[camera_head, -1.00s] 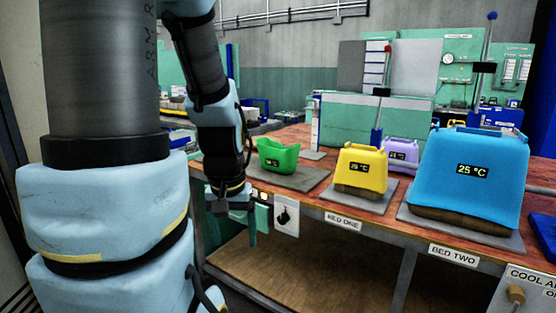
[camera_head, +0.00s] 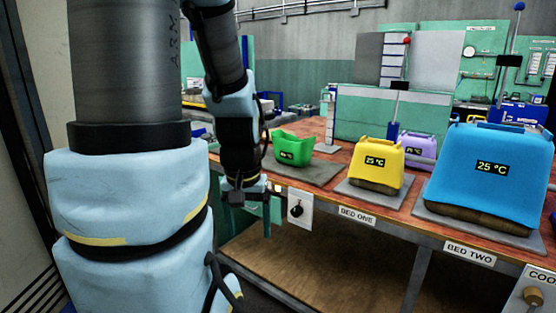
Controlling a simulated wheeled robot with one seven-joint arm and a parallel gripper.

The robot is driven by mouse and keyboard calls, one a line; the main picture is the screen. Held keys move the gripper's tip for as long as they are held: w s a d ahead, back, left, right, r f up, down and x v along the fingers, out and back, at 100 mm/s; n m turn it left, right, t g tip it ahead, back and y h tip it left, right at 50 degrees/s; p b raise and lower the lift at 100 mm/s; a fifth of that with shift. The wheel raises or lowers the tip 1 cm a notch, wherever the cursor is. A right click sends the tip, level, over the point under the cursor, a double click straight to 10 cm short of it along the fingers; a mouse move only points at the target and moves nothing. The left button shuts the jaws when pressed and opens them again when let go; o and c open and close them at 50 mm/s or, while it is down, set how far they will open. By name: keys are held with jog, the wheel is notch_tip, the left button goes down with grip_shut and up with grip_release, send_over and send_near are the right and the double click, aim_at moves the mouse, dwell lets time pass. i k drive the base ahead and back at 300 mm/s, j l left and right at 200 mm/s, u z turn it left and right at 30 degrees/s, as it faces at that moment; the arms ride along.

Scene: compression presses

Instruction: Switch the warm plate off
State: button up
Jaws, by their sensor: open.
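A black rotary knob (camera_head: 296,210) sits on a pale switch panel (camera_head: 301,202) on the bench's front face. A flat grey plate (camera_head: 322,172) lies on the bench above it, with a green open-topped container (camera_head: 292,150) on it. The container has a small display too small to read. No label in view names the warm plate. My gripper (camera_head: 252,205) is open and points down in front of the bench edge, left of the knob and apart from it. My gripper hides part of the bench front.
A yellow block (camera_head: 376,165) and a large blue block (camera_head: 487,170), both reading 25 °C, stand on plates behind BED ONE and BED TWO labels. A purple block (camera_head: 418,149) is behind. Another panel knob (camera_head: 533,296) is at lower right. The space before the bench is clear.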

aim_at(297, 211)
jog(key=i+j+u, duration=0.25)
jog(key=j, duration=0.15)
jog(key=i+j+u, duration=0.2)
jog(key=j, duration=0.15)
jog(key=i+j+u, duration=0.25)
jog(key=k+j, duration=0.1)
jog(key=j, duration=0.05)
